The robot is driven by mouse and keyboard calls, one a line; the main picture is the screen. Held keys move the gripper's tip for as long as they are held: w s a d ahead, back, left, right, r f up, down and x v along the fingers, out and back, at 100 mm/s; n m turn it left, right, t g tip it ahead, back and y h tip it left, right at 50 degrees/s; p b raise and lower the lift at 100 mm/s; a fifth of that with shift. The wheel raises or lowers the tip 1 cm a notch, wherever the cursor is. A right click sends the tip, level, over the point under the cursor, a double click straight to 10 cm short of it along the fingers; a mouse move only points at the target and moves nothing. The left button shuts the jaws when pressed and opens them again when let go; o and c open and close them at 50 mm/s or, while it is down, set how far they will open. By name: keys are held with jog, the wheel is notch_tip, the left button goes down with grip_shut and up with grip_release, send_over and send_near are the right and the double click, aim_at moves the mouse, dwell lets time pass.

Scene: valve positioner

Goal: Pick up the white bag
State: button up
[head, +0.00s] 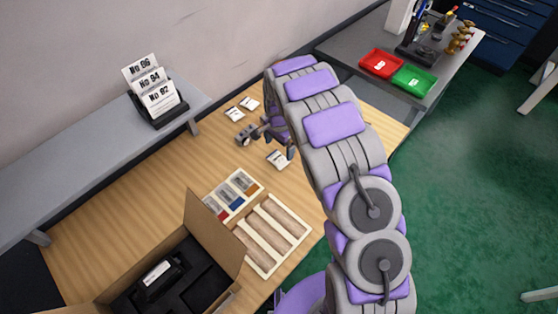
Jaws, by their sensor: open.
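Several small white bags lie on the wooden table in the head view. One white bag (278,159) lies nearest, just below my gripper (275,143) in the picture. Two more, a white bag (235,113) and a white bag (249,103), lie farther back toward the wall. My gripper is open and points down over the table, partly hidden behind my arm. No bag shows between its fingers. I cannot tell its exact height above the nearest bag.
A grey metal part (246,135) lies left of my gripper. A wooden tray (275,232) and an open cardboard box (215,240) fill the table's front. A grey shelf (80,150) with number cards (155,90) runs along the wall. Red (381,63) and green (414,80) trays sit on the far table.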

aim_at(278, 158)
jog(key=shift+a+f, duration=0.2)
jog(key=shift+f, duration=0.3)
jog(key=shift+a+f, duration=0.15)
jog(key=shift+f, duration=0.35)
jog(key=f, duration=0.2)
jog(key=f+b, duration=0.1)
jog(key=f, duration=0.1)
jog(key=shift+s+d+f, duration=0.1)
jog(key=shift+d+f, duration=0.1)
jog(key=shift+c, duration=0.2)
jog(key=shift+a, duration=0.1)
jog(key=c, duration=0.9)
